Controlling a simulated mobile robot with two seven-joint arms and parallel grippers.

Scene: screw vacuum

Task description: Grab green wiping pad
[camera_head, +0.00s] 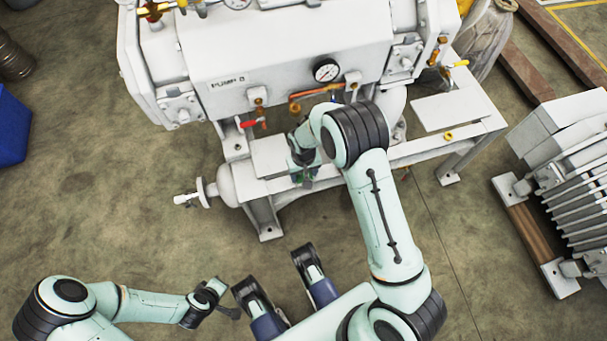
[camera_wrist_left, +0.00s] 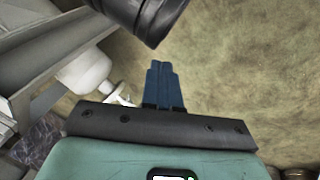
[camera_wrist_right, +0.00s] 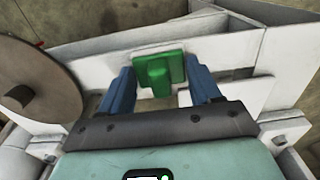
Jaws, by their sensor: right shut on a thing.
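The green wiping pad (camera_wrist_right: 158,70) is between the two blue fingers of my right gripper (camera_wrist_right: 163,88) in the right wrist view. That gripper is shut on the pad, by its raised middle part. In the head view only a bit of the green pad (camera_head: 298,178) shows, beside my right gripper (camera_head: 304,178) at the white pump frame's front ledge. My left gripper (camera_wrist_left: 163,88) has its blue fingers together and nothing between them. In the head view my left gripper (camera_head: 228,312) hangs low over the floor at the lower left.
A large white vacuum pump (camera_head: 285,62) with a gauge (camera_head: 326,70) and a red-handled valve (camera_head: 250,123) stands behind my right gripper. A grey finned unit (camera_head: 575,165) on wooden beams is at the right. A blue bin (camera_head: 10,125) is at the far left.

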